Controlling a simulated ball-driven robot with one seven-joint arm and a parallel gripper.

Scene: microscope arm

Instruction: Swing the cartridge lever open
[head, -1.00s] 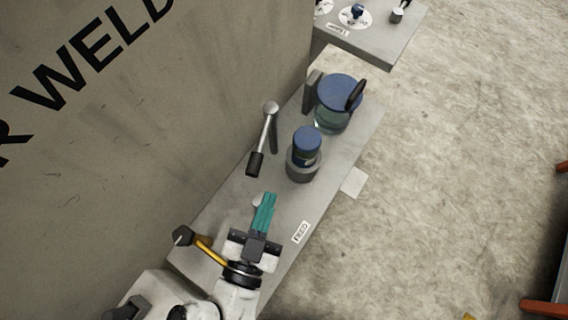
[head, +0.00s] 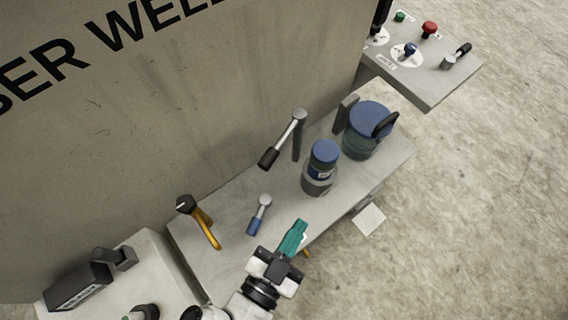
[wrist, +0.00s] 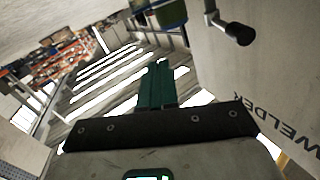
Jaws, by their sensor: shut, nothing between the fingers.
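I see three levers on or by the grey shelf and cannot tell for certain which is the cartridge lever. One has a metal arm and black grip (head: 283,140) on a post beside a blue-capped bottle (head: 323,160) in a grey holder. A short lever with a blue grip (head: 259,214) lies nearer. A yellow lever (head: 204,222) is at the left by the wall. My gripper (head: 293,235), with teal fingers, is shut and empty, right of the blue-grip lever and apart from all three. In the wrist view its fingers (wrist: 156,85) are together; a black-grip lever (wrist: 232,30) shows upper right.
A blue-lidded jar (head: 368,130) stands behind the bottle. The grey welder wall (head: 180,110) rises along the shelf's left side. A control panel (head: 430,75) with knobs and buttons is at upper right. The floor to the right is open.

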